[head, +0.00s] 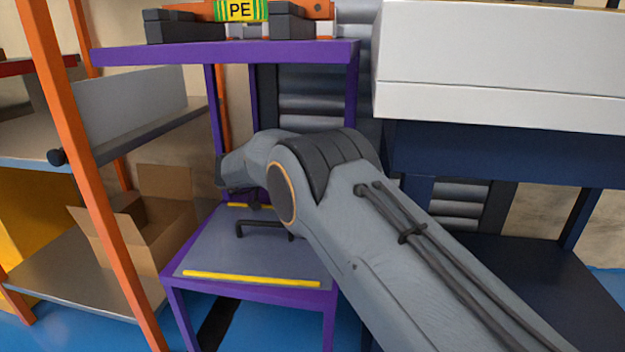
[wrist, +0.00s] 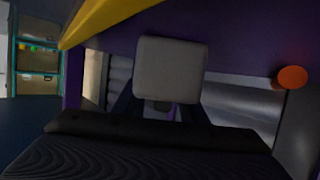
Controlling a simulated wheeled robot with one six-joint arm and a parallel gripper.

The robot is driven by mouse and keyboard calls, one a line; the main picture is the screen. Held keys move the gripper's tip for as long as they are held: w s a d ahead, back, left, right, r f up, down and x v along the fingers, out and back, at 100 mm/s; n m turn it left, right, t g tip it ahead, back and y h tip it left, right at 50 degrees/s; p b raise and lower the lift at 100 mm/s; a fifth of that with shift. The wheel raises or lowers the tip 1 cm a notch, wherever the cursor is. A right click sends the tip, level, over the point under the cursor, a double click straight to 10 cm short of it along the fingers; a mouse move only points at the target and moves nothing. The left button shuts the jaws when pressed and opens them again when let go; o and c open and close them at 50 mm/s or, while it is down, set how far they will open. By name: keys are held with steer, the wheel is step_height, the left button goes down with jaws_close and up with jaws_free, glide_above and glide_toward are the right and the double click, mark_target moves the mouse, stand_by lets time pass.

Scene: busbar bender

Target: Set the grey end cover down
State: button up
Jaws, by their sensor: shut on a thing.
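The grey end cover (wrist: 170,68) is a light grey, rounded square block in the middle of the wrist view. My gripper (wrist: 161,108) is shut on it, with dark fingers reaching up to its lower edge. A purple panel or frame with a yellow strip (wrist: 105,18) fills the view behind and above the cover. In the head view my arm reaches into the purple rack (head: 250,291), between its upper and lower shelves. The gripper and the cover are hidden behind my arm there. I cannot tell whether the cover touches anything.
The rack's lower shelf (head: 255,257) is mostly bare, with yellow strips and a black handle-shaped piece (head: 264,228). Dark blocks (head: 172,27) and a PE-marked part (head: 240,10) are on its upper shelf. An orange-posted rack with an open cardboard box (head: 150,235) stands left.

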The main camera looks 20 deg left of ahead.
steer(key=o, duration=1.2)
steer(key=shift+c, duration=0.2)
steer(key=shift+s+a+r, duration=0.1)
steer(key=shift+r, duration=0.1)
steer(key=p+v, duration=0.5)
steer(key=v, duration=0.6)
steer(key=shift+s+a+r+p, duration=0.1)
steer(key=shift+s+a+p, duration=0.15)
steer(key=shift+p, duration=0.1)
steer(key=shift+d, duration=0.15)
